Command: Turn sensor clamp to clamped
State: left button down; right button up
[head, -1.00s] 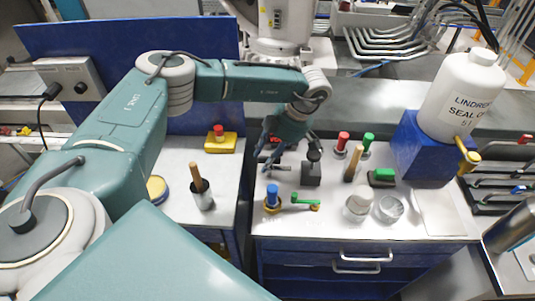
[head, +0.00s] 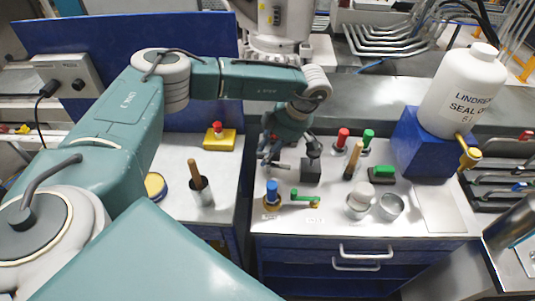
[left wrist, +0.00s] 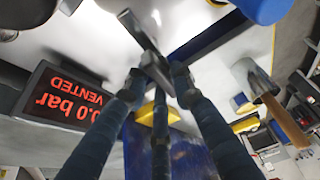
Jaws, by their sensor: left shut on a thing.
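My left gripper (head: 276,158) is over the back left part of the right-hand worktop. Its fingers are shut on a small grey metal bar handle, which I take to be the sensor clamp (left wrist: 148,50). In the left wrist view the dark fingers (left wrist: 158,85) close around this T-shaped handle from below. In the head view the hand partly hides the handle, and its exact angle is hard to read. A dark block (head: 311,171) stands just right of the hand. My right gripper is not in view.
A display (left wrist: 68,108) reads 0.0 bar, VENTED. A blue-topped valve (head: 271,193) and a green lever (head: 305,197) stand in front of the hand. Red (head: 342,138) and green (head: 367,139) knobs, jars (head: 391,206) and a large white bottle (head: 462,92) stand to the right.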

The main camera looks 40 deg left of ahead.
pick_arm(q)
jog(key=m+t+b, duration=0.1)
jog(key=m+b, duration=0.1)
jog(key=m, duration=0.2)
jog(key=shift+f+y, duration=0.2)
jog(key=shift+y, duration=0.1)
jog(key=m+t+b, duration=0.2)
jog(key=m+b, duration=0.1)
jog(key=m, duration=0.1)
jog(key=m+t+b, duration=0.1)
jog(key=m+b, duration=0.2)
jog(key=m, duration=0.1)
jog(key=shift+w+d+h+b, duration=0.1)
jog(key=shift+d+h+b, duration=0.05)
jog(key=shift+h+b, duration=0.25)
jog(key=shift+w+r+m+t+h+b, duration=0.15)
jog(key=shift+m+t+b, duration=0.15)
jog(key=shift+m+b, duration=0.3)
jog(key=shift+s+r+m+t+h+b, duration=0.15)
jog(key=shift+m+t+b, duration=0.2)
jog(key=shift+m, duration=0.35)
jog(key=shift+w+d+f, duration=0.1)
jog(key=c, duration=1.6)
grip_release()
